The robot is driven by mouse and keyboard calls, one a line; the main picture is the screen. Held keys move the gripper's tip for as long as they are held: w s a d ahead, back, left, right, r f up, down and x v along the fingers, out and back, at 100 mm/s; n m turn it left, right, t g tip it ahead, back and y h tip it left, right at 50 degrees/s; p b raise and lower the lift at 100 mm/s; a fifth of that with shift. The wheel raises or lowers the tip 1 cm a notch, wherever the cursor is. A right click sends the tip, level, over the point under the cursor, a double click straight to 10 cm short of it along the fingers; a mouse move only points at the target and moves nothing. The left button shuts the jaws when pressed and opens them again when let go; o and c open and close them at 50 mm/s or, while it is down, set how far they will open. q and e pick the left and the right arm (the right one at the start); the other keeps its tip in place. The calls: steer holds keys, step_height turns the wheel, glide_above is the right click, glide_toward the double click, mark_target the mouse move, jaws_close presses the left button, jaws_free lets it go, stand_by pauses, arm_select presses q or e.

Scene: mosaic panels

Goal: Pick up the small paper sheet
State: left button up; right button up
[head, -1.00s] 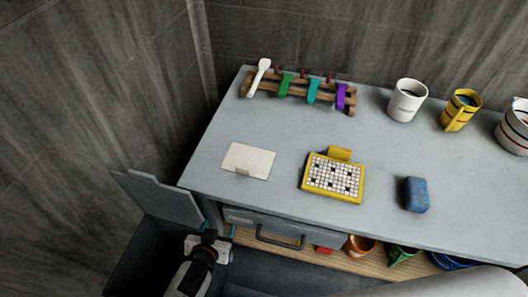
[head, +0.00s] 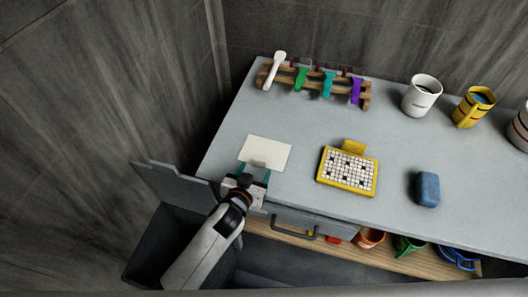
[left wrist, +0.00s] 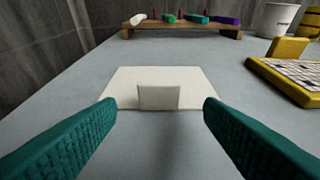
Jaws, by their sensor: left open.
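The small paper sheet (head: 265,152) is a cream rectangle lying flat on the grey worktop (head: 310,120), near its left front edge. In the left wrist view the sheet (left wrist: 190,84) lies straight ahead, with a small raised tab (left wrist: 159,97) at its near edge. My left gripper (head: 254,174) is open at the near edge of the sheet. Its teal fingers (left wrist: 160,118) spread to either side of the tab, with nothing between them that I can see held. My right gripper is not in view.
A yellow-framed mosaic panel (head: 348,171) lies right of the sheet, with a blue block (head: 428,189) farther right. A wooden rack (head: 315,86) with coloured tools stands at the back. A white mug (head: 422,96) and yellow mug (head: 474,106) stand back right. A drawer handle (head: 295,227) is below the front edge.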

mark_target(259, 164)
arm_select(q)
steer(key=x, duration=0.3)
steer(key=shift+w+f, duration=0.15)
steer(key=shift+w, duration=0.1)
steer(key=c, duration=1.1)
steer(key=shift+o, duration=0.2)
step_height(259, 164, up, 10)
